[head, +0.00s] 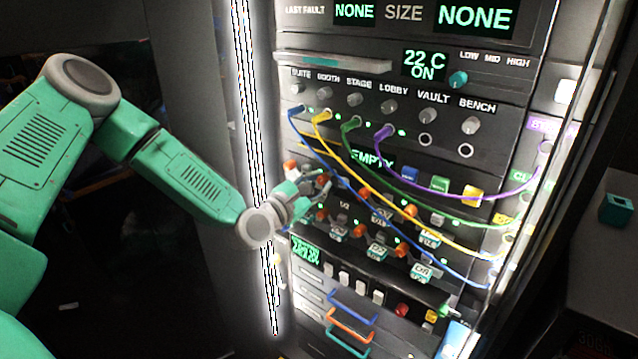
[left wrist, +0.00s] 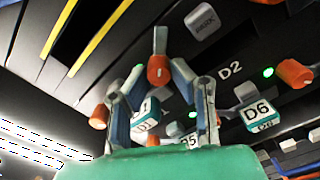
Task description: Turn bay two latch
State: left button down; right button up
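My left gripper (head: 314,188) is at the left side of the rack panel, in front of the rows of bays. In the left wrist view its two fingers (left wrist: 158,78) are apart, one on each side of an orange latch (left wrist: 158,70) with a grey lever pointing up. I cannot tell whether they touch it. The printed label D2 (left wrist: 230,70) is just right of this latch. Another orange latch (left wrist: 295,73) is farther right, past a green light. Which latch belongs to bay two is unclear. My right gripper is not in view.
Blue, yellow, green and purple cables (head: 440,197) hang across the panel close to the gripper. Tagged cubes, including D6 (left wrist: 258,112), stick out between the latches. Coloured drawer handles (head: 350,328) are below. A bright vertical light strip (head: 250,110) runs along the panel's left edge.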

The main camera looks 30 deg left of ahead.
pick_arm(q)
jog(key=shift+m, duration=0.3)
jog(key=m+b, duration=0.1)
jog(key=m, duration=0.2)
jog(key=m+b, duration=0.1)
jog(key=m, duration=0.8)
jog(key=shift+f+m, duration=0.1)
jog(key=shift+m, duration=0.2)
jog(key=m, duration=0.4)
jog(key=shift+s+f+m, duration=0.1)
jog(key=shift+s+m, duration=0.05)
jog(key=shift+m, duration=0.25)
jog(key=c, duration=1.7)
grip_release()
